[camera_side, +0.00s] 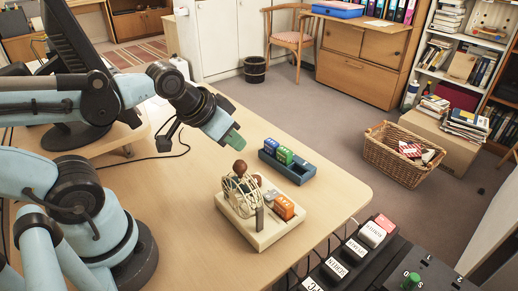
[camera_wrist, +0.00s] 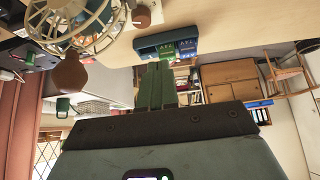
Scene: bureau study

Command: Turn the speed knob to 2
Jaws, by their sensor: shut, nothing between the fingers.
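A green knob (camera_side: 411,281) stands on a dark panel (camera_side: 436,270) at the bottom right of the side view. White marks "1" and "2" show on the panel, and the picture's lower edge cuts it off. I cannot read which mark the knob points at. My gripper (camera_side: 235,140) is far from the panel, up and to the left, above the back of the desk. Its green fingers also show in the wrist view (camera_wrist: 157,72), closed together and empty.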

